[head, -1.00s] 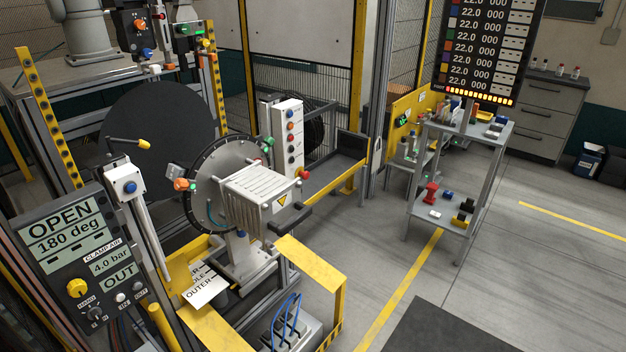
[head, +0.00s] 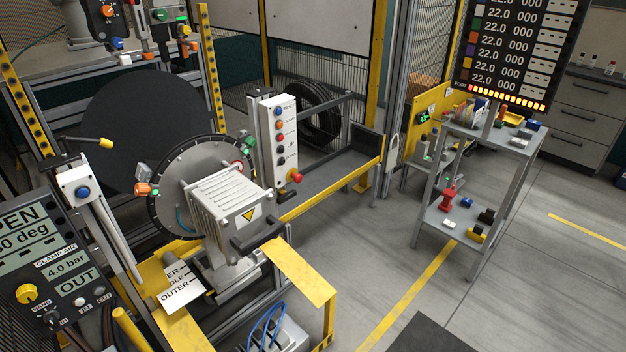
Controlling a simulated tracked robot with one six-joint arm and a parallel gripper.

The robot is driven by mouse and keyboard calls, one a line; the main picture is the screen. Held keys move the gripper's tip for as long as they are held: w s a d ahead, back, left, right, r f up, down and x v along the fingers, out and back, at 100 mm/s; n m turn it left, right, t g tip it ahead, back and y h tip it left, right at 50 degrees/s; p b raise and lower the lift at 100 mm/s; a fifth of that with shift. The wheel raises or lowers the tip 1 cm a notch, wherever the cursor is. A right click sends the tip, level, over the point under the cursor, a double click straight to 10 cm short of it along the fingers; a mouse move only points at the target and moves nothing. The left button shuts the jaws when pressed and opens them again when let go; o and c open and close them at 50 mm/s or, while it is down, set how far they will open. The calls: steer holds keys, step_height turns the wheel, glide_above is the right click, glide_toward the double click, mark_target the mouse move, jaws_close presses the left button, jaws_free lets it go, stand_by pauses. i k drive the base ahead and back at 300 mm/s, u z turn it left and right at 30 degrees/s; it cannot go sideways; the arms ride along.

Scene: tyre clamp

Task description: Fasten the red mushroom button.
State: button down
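A red mushroom button (head: 296,176) with a yellow part by it sits at the lower right of the white button box (head: 283,150). The box stands upright in the middle of the head view and carries several other buttons above in a column, blue, orange, red and dark. Whether the mushroom button is firmly seated or loose cannot be told at this size. My gripper is not in view.
A round grey clamp disc with a finned motor housing (head: 226,205) stands left of the box. A yellow guard frame (head: 305,276) is in front. A grey trolley (head: 515,141) with small parts, one red (head: 448,197), stands at right. The floor between is clear.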

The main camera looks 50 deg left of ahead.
mark_target(297, 178)
steer(key=z, duration=0.05)
steer(key=i, duration=0.9)
steer(key=u, duration=3.45)
steer(key=i, duration=0.35)
steer(key=z, duration=0.05)
